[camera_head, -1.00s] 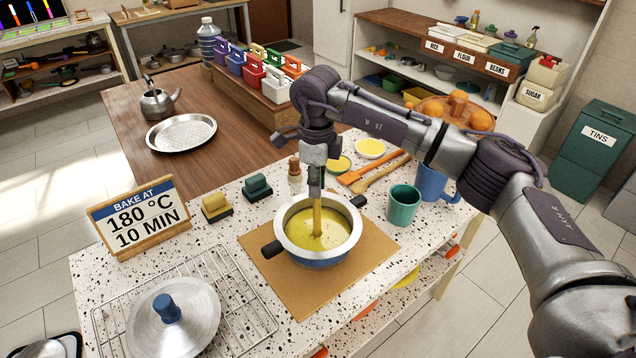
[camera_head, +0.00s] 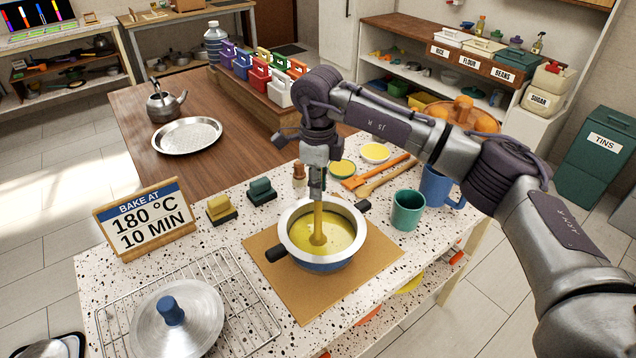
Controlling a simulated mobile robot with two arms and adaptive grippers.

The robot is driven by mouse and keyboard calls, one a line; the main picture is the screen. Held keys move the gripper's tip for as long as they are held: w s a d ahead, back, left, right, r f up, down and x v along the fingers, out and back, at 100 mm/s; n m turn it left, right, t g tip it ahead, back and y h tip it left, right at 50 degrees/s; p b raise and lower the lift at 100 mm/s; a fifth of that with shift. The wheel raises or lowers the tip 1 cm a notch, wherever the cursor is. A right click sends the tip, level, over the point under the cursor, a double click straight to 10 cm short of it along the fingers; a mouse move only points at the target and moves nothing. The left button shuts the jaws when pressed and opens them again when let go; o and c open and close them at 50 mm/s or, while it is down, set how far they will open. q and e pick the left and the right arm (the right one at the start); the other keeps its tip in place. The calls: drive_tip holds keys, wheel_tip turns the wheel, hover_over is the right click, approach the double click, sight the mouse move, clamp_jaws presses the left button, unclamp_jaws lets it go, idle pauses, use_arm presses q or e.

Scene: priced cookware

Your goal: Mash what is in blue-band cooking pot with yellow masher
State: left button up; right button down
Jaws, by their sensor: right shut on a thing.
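The blue-band cooking pot (camera_head: 322,264) stands on a brown mat on the speckled counter, with yellow-green contents (camera_head: 344,232) inside. The yellow masher (camera_head: 318,222) stands upright in the pot, its lower end down in the contents and hidden there. My right gripper (camera_head: 316,190) is above the pot, pointing down and shut on the top of the masher's handle. My left gripper is not in view.
The brown mat (camera_head: 290,303) lies under the pot. A teal cup (camera_head: 407,209) and a blue mug (camera_head: 440,186) stand to the right. A lid (camera_head: 190,318) lies on a wire rack at front left. A bake sign (camera_head: 145,219) stands at left.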

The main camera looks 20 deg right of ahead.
drive_tip(key=shift+s+d+r, duration=0.25)
drive_tip(key=shift+d+r, duration=0.3)
drive_tip(key=shift+r, duration=0.25)
idle(0.4)
drive_tip(key=shift+f, duration=0.2)
drive_tip(key=shift+w+a+r, duration=0.2)
drive_tip(key=shift+w+a, duration=0.05)
drive_tip(key=shift+w, duration=0.3)
idle(0.9)
drive_tip(key=shift+f+b, duration=0.15)
drive_tip(key=shift+b, duration=0.15)
